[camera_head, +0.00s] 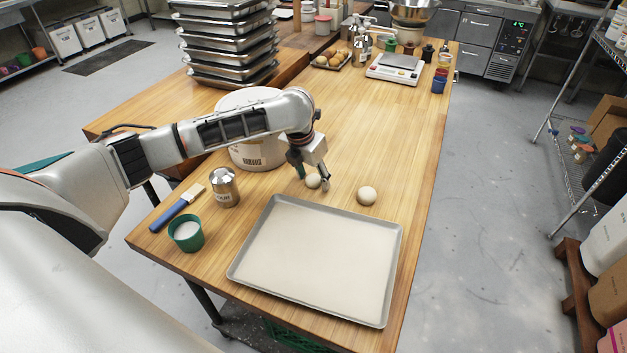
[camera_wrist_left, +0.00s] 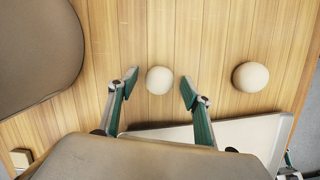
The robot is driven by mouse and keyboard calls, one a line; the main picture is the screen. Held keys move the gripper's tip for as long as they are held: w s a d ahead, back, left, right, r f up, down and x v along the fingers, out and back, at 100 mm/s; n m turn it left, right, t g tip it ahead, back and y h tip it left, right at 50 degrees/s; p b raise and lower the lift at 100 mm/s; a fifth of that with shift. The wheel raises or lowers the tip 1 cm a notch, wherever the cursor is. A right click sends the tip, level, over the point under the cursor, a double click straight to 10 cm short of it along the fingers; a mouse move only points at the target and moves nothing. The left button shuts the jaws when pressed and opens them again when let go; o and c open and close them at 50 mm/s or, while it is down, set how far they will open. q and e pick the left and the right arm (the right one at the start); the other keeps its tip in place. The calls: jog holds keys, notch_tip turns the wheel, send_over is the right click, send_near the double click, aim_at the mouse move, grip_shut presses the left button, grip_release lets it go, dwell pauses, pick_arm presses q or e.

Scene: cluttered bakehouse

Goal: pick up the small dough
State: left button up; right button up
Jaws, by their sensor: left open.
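The small dough (camera_head: 313,181) is a pale round ball on the wooden table, behind the tray. In the left wrist view the small dough (camera_wrist_left: 159,80) lies between the two fingertips of my left gripper (camera_wrist_left: 159,85), with a gap on each side. In the head view my left gripper (camera_head: 313,180) reaches down around it, open and empty; one finger partly overlaps the ball. A larger dough ball (camera_head: 367,196) sits to the right, apart from the gripper; it also shows in the left wrist view (camera_wrist_left: 250,77).
A baking tray (camera_head: 317,257) with a pale lining lies in front. A white bucket (camera_head: 255,150) stands close behind my left arm.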

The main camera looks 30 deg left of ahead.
pick_arm(q)
jog(key=shift+c, duration=0.3)
jog(key=c, duration=0.9)
